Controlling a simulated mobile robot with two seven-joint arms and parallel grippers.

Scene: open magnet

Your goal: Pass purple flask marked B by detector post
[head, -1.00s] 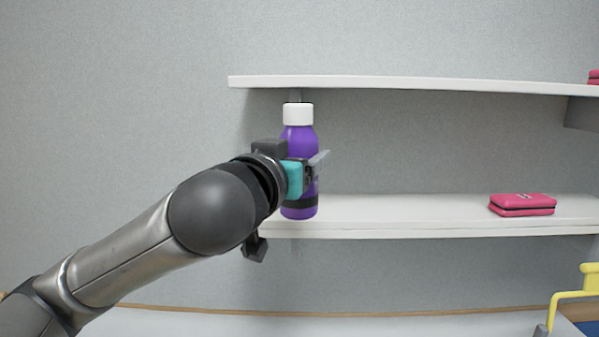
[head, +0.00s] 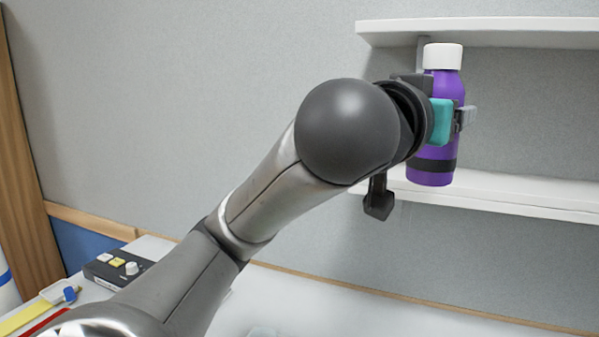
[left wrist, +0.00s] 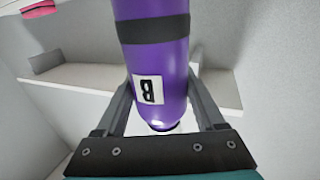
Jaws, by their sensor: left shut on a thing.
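The purple flask (head: 436,150) has a white cap and a dark band, and stands upright in my left gripper (head: 462,118) in front of the wall shelf. In the left wrist view the flask (left wrist: 155,60) shows a white label with a letter B. The fingers of my left gripper (left wrist: 163,100) lie on either side of it, shut on it. Whether its base touches the lower shelf cannot be told. No detector post can be made out. My right gripper is not in view.
The white lower shelf (head: 520,192) and upper shelf (head: 480,32) are close around the flask. A dark control box (head: 118,268) with buttons and a knob sits on the white counter at lower left, near yellow and red strips. A pink case (left wrist: 40,9) shows in the left wrist view.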

